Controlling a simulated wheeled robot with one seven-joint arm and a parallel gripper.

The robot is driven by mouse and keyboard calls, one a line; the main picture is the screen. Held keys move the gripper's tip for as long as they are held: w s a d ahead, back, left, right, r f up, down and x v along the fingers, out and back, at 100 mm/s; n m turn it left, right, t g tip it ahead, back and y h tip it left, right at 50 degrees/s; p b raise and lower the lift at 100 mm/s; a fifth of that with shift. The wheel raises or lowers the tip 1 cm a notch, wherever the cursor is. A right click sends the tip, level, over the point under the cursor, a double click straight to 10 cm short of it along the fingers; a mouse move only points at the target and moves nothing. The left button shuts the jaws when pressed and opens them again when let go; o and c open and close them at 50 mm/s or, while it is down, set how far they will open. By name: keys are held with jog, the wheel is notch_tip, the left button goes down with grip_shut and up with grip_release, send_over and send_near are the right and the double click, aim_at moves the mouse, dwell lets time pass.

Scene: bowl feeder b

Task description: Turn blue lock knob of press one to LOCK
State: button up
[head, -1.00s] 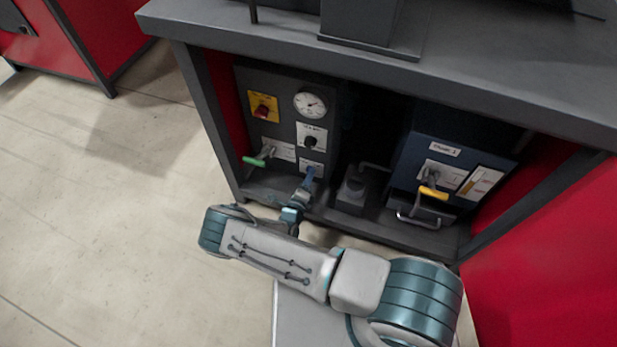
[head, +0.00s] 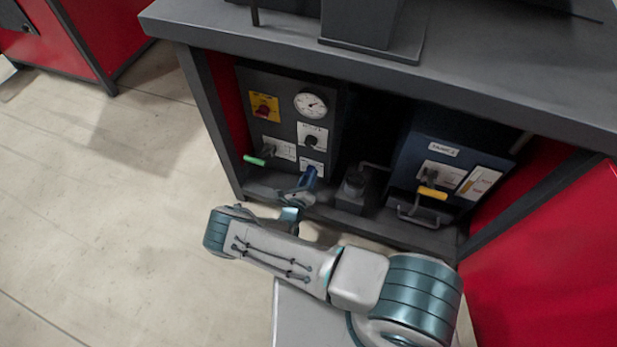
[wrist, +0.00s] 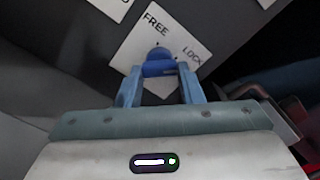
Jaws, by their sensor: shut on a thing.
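The blue lock knob (wrist: 158,54) sits on a white plate (wrist: 140,48) marked FREE and LOCK in the wrist view. FREE is printed above the knob and LOCK to its upper right. My gripper (wrist: 160,72) is shut on the knob's blue bar, one finger at each end. The bar lies nearly level across the wrist picture. In the head view my gripper (head: 306,182) is at the lower right of the dark control panel (head: 285,115), where my fingers and the knob are small and hard to tell apart. Which mark the knob points to is unclear.
The panel also bears a gauge (head: 310,105), a red switch on a yellow plate (head: 264,107), a black knob (head: 311,141) and a green-handled lever (head: 254,160). A blue box (head: 425,165) with a yellow handle (head: 432,193) stands right. The bench top (head: 480,70) overhangs them.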

jog(key=shift+a, duration=0.15)
jog(key=o, duration=1)
jog(key=shift+s, duration=0.1)
jog(key=shift+c, duration=0.2)
jog(key=p+v, duration=0.3)
jog(key=v, duration=1)
jog(key=shift+s, duration=0.4)
